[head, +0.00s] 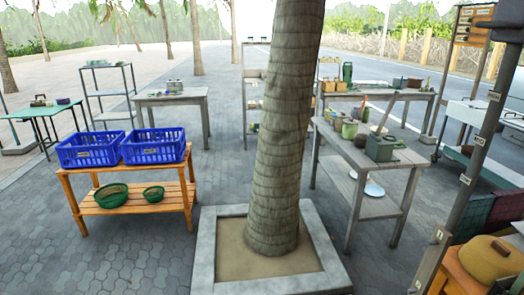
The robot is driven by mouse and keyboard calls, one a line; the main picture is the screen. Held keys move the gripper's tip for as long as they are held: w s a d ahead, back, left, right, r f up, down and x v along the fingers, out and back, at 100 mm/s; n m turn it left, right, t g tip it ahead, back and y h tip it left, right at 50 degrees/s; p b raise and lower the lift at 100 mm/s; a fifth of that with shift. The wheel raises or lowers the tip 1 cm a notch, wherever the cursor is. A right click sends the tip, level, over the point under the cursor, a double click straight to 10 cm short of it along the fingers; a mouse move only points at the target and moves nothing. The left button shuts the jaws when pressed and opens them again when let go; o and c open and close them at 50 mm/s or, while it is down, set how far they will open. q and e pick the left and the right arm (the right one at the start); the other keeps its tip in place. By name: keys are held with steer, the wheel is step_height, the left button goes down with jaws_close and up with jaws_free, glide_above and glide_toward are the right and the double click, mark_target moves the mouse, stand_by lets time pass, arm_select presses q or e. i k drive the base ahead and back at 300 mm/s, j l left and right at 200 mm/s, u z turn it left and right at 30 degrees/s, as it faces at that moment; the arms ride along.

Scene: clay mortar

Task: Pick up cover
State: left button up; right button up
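Neither of my grippers is in view. A tan, rounded, dome-like object (490,257) with a darker loop or opening on its upper right side sits at the bottom right corner, on an orange-brown wooden surface (452,281). It may be the cover, but I cannot tell for sure. The frame edge and a dark shape at its lower right cut off part of the surroundings. No clay mortar can be made out with certainty.
A palm trunk (285,120) in a square stone planter (203,262) stands in the middle. A dark post (478,150) rises beside the tan object. Blue crates (88,149) are on a wooden table (72,192) at left. A grey table (345,152) holds several items. Paving at left is free.

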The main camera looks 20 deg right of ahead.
mark_target(487, 259)
steer(key=i+j+z, duration=0.1)
steer(key=i+z, duration=0.2)
steer(key=i, duration=0.15)
steer(key=i+j+z, duration=0.25)
steer(key=i, duration=0.2)
steer(key=i+z, duration=0.2)
steer(key=z, duration=0.3)
steer(key=i+j+z, duration=0.1)
steer(key=z, duration=0.35)
steer(key=i+j+z, duration=0.2)
steer(key=z, duration=0.3)
steer(key=i+j+z, duration=0.15)
steer(key=z, duration=0.35)
